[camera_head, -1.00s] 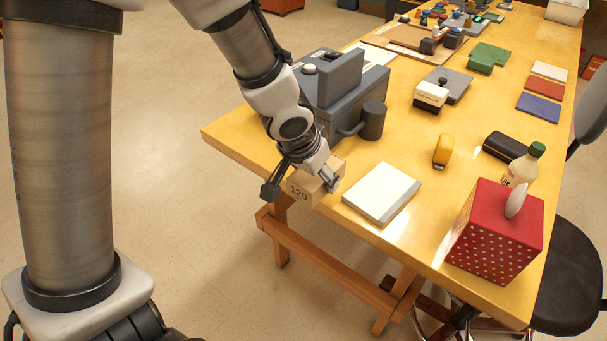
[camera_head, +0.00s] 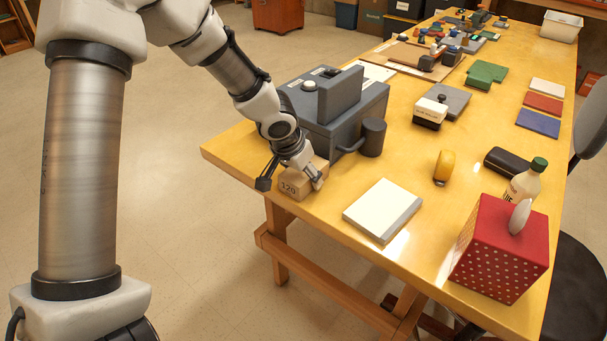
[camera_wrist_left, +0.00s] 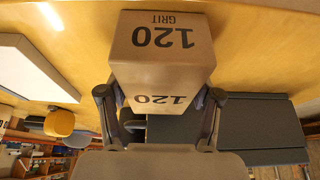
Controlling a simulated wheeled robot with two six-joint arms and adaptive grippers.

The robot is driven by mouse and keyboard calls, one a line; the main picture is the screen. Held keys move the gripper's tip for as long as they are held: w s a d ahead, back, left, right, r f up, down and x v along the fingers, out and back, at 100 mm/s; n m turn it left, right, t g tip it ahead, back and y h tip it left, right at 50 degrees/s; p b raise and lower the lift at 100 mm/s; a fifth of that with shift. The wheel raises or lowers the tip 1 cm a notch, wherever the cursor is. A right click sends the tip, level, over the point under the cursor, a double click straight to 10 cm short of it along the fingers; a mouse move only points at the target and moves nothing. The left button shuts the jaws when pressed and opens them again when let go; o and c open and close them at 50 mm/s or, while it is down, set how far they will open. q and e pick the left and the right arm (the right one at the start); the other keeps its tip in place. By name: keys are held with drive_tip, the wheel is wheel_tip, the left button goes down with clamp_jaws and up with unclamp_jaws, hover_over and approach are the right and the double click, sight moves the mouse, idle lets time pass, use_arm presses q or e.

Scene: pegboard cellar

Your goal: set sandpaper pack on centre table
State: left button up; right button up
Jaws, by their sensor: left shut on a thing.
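The sandpaper pack (camera_head: 290,188) is a tan block marked 120. My left gripper (camera_head: 297,172) is shut on it, one finger on each side. In the head view the pack is at the near left edge of the yellow centre table (camera_head: 400,165), in front of the grey machine. I cannot tell whether its underside touches the tabletop. In the left wrist view the pack (camera_wrist_left: 162,45) shows "120 GRIT" upside down between the fingers (camera_wrist_left: 160,115), with the tabletop behind it. My right gripper is not in view.
A grey machine (camera_head: 338,108) with a cylinder stands close behind the pack. A white-topped pad (camera_head: 382,208) lies to its right. Farther right are a yellow roll (camera_head: 444,167), a red dotted box (camera_head: 500,250) and a bottle (camera_head: 523,183). A bare strip lies between pack and pad.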

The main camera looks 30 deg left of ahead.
use_arm(q)
drive_tip(key=o, duration=1.2)
drive_tip(key=shift+w+f, duration=0.1)
drive_tip(key=shift+o, duration=0.2)
drive_tip(key=shift+r+p, duration=0.4)
drive_tip(key=shift+p, duration=0.1)
drive_tip(key=p+v, duration=0.1)
drive_tip(key=v, duration=1)
drive_tip(key=shift+s+r+p, duration=0.2)
drive_tip(key=shift+r+p, duration=0.1)
drive_tip(key=shift+p, duration=0.05)
